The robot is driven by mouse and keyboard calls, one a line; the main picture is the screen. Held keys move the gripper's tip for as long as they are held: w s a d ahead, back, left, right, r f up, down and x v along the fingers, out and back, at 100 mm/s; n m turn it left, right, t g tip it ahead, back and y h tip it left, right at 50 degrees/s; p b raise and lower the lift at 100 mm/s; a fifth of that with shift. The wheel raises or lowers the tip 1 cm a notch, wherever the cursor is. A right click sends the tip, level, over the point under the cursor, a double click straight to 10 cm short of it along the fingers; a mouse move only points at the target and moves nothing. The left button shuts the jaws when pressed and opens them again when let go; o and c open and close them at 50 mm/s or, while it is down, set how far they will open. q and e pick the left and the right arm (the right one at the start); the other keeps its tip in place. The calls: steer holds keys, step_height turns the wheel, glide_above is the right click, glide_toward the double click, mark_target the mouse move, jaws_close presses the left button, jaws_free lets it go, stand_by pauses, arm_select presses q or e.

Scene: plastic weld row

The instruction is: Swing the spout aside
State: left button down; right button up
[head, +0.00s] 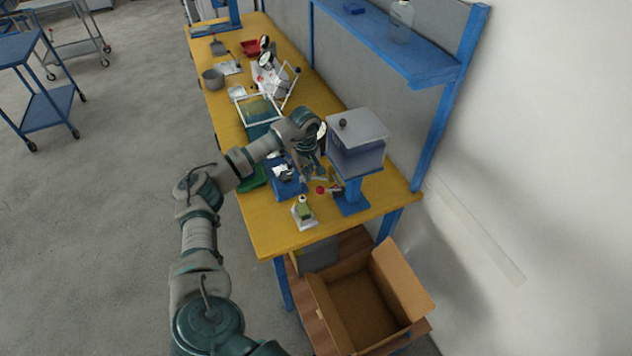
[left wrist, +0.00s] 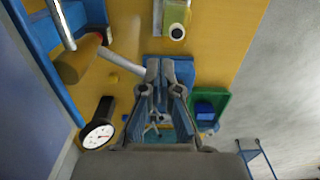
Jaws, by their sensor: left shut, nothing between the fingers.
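A pale tube, which looks like the spout (left wrist: 122,62), slants in the left wrist view from near a brass cylinder (left wrist: 80,63) towards my fingertips. Its far end lies close beside the fingertips; I cannot tell whether they touch. In the head view the blue stand (head: 351,194) carries a grey-topped box (head: 357,140), with a small red knob (head: 321,189) at its left. The spout is too small to make out clearly there. My left gripper (head: 314,176) is shut and empty, just left of the stand; it also shows in the left wrist view (left wrist: 160,68).
A round dial gauge (left wrist: 97,135) is near the gripper's left in the wrist view. A green bin (left wrist: 217,106) and a blue block lie on the other side. A small green-and-white device (head: 305,212) stands near the yellow table's (head: 270,235) front edge. An open carton (head: 360,300) is below.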

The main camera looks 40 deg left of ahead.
arm_select(q)
steer(key=shift+w+a, duration=0.25)
steer(key=shift+a, duration=0.05)
steer(key=shift+w, duration=0.1)
steer(key=shift+w+a, duration=0.3)
stand_by(0.4)
steer(key=shift+w+a, duration=0.1)
steer(key=shift+w+a, duration=0.25)
steer(key=shift+w, duration=0.15)
steer(key=shift+w+a+p, duration=0.25)
steer(key=shift+w+p, duration=0.05)
steer(key=shift+w, duration=0.25)
